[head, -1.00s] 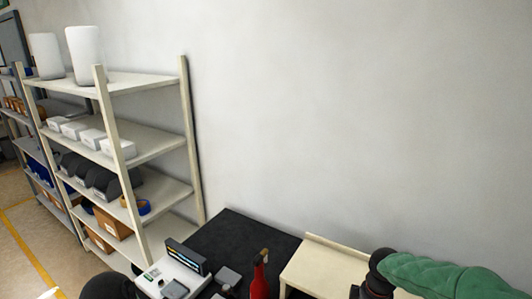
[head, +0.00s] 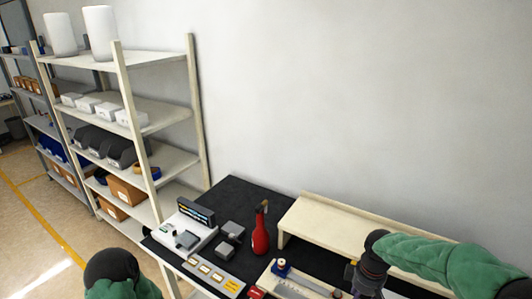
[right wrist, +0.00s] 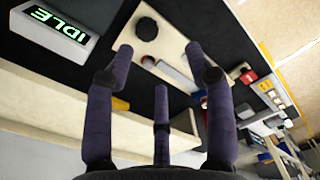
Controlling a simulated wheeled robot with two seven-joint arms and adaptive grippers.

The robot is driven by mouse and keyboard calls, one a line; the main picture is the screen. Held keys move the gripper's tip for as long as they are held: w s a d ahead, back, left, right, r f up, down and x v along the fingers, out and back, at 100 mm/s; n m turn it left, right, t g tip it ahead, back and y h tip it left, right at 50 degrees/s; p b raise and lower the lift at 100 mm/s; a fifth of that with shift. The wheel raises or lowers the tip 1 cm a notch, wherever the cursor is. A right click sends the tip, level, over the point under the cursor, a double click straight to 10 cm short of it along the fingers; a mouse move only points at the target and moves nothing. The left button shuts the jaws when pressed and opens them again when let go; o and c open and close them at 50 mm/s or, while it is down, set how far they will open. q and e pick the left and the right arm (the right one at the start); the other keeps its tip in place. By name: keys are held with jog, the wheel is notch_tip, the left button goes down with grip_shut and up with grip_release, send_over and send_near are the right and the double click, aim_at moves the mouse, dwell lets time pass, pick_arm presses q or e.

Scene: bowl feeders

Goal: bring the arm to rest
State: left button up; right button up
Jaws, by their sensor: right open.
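My right arm, in a green sleeve, comes in from the right in the head view. My right gripper (head: 366,282) hangs over the work table near the cream riser shelf. In the right wrist view its dark purple fingers (right wrist: 162,68) are spread apart with nothing between them. Of my left arm only a dark rounded part and a green sleeve show at the bottom left of the head view; the left gripper is out of view.
The black table (head: 238,196) carries a red bottle (head: 261,232), a grey-white device (head: 184,228) and a cream riser (head: 335,226).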

jog(key=s+a+f+m+y, duration=0.15)
jog(key=a+f, duration=0.25)
jog(key=f, duration=0.4)
jog(key=s+a+f+m+y, duration=0.1)
jog(key=s+a+f+m, duration=0.1)
jog(key=a+f, duration=0.35)
jog(key=s+a+f+m+y, duration=0.1)
jog(key=s+a+f+m, duration=0.25)
jog(key=s+f, duration=0.35)
jog(key=s+a+f+m, duration=0.3)
jog(key=s+f+m, duration=0.1)
jog(key=s+f, duration=0.4)
pick_arm(q)
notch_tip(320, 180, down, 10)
jog(key=b, duration=1)
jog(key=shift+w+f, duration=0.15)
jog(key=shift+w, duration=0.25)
pick_arm(e)
notch_tip(320, 180, down, 8)
jog(key=w+a, duration=0.1)
jog(key=w, duration=0.1)
jog(key=shift+a+n, duration=0.15)
jog(key=shift+n, duration=0.15)
jog(key=shift+w, duration=0.1)
